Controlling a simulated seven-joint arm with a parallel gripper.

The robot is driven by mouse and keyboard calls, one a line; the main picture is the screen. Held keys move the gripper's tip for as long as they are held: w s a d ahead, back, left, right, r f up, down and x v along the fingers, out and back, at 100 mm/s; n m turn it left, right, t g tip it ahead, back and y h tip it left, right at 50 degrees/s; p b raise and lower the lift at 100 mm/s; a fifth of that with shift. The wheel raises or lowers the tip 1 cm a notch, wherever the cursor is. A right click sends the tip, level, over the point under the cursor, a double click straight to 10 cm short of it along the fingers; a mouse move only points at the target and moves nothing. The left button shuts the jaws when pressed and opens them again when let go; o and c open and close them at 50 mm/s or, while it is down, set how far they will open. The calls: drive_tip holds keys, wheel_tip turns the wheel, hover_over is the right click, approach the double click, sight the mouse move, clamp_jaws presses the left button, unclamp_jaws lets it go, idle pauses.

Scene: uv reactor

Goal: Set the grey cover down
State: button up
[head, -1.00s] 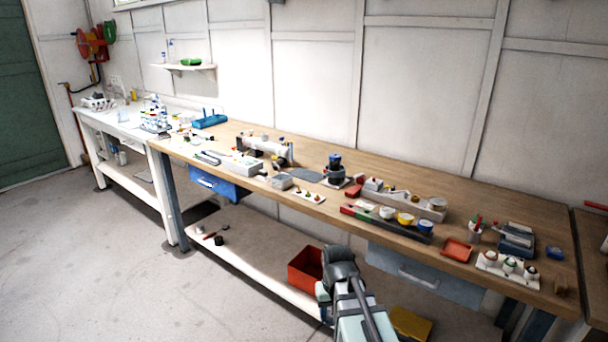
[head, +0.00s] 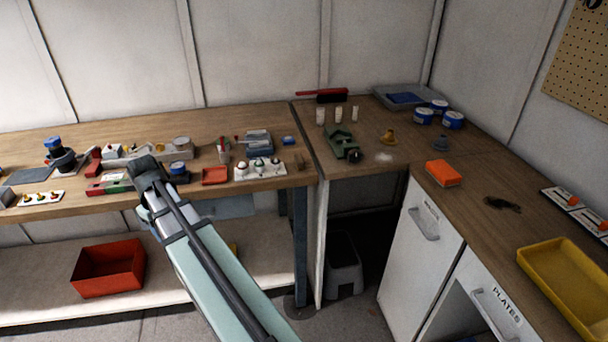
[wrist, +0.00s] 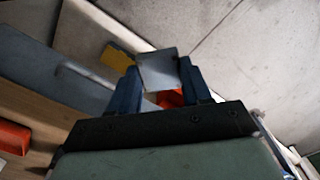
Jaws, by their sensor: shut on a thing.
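In the wrist view, my gripper (wrist: 158,84) has its two dark blue fingers closed on the sides of a small grey plate-like piece, which looks like the grey cover (wrist: 157,66). The cover is held in the air, with the floor and low shelf beyond it. In the head view, my arm reaches toward the long wooden bench (head: 130,205), its visible end over the front edge. The fingers and the cover are hidden there behind my arm.
A red bin (head: 108,270) stands on the lower shelf. On the bench are an orange-red tray (head: 215,176), a white holder (head: 260,172) with knobs, and a blue-grey box (head: 258,143). A right-hand counter holds an orange block (head: 442,173) and a yellow tray (head: 565,285).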

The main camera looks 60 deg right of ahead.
drive_tip(key=s+d+r+m, duration=0.1)
drive_tip(key=s+d+r, duration=0.1)
drive_tip(key=d, duration=0.6)
drive_tip(key=s+d+r+m, duration=0.1)
drive_tip(key=s+d+r, duration=0.2)
drive_tip(key=d, duration=0.4)
drive_tip(key=s+d+r+m, duration=0.1)
drive_tip(key=s+d+r, duration=0.1)
drive_tip(key=d, duration=0.6)
drive_tip(key=s+d+r+m, duration=0.3)
drive_tip(key=s+d+m, duration=0.6)
drive_tip(key=s+d, duration=1.3)
wheel_tip(320, 180, up, 4)
drive_tip(key=m, duration=1.6)
hover_over(520, 236)
drive_tip(key=shift+d+f, duration=0.1)
drive_tip(key=shift+f, duration=4.3)
drive_tip(key=shift+f, duration=0.1)
